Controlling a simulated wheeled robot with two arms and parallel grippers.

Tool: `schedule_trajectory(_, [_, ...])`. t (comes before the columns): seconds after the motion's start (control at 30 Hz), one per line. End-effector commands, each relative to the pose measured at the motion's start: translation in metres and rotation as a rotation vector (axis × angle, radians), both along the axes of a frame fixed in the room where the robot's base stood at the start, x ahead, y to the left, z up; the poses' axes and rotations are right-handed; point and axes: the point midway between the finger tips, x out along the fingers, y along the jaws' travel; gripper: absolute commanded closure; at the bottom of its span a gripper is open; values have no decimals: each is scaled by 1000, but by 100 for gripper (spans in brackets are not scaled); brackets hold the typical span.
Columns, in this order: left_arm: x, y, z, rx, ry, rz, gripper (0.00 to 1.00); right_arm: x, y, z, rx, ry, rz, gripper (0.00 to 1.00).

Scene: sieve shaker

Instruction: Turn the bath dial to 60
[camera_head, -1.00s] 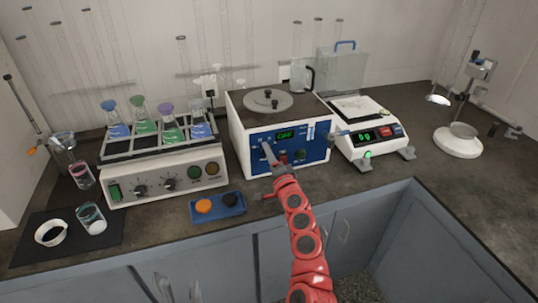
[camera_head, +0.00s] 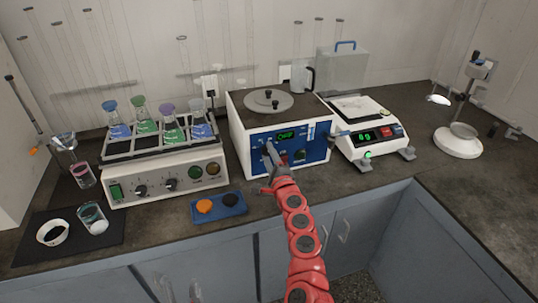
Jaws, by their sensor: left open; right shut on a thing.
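The bath is a white box with a blue front panel (camera_head: 318,148) and a round grey lid (camera_head: 268,101) on top. A small green display (camera_head: 286,135) is lit on the panel, its text too small to read. My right gripper (camera_head: 269,148), on the red arm, reaches the left part of the panel. It is shut at the dial there, which it mostly hides, so the dial's setting cannot be read.
A shaker with several flasks (camera_head: 128,190) stands left of the bath, a balance (camera_head: 352,151) close on its right. A blue tray (camera_head: 232,211) with an orange and a black piece lies in front. A grey cabinet edge borders the counter.

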Motion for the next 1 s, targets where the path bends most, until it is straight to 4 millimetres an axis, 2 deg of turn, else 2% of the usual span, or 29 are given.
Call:
schedule_trajectory(0.33, [0,0,0,0,0,0,50,0,1,-2,1,3,2,100])
schedule_trajectory(0.37, [0,0,0,0,0,0,50,0,1,-2,1,3,2,52])
schedule_trajectory(0.5, [0,0,0,0,0,0,50,0,1,-1,1,2,1,27])
schedule_trajectory(0.83, [0,0,0,0,0,0,50,-1,0,0,2,1,0,26])
schedule_trajectory(1.0, [0,0,3,0,0,0,50,-11,-3,0,6,-1,-2,26])
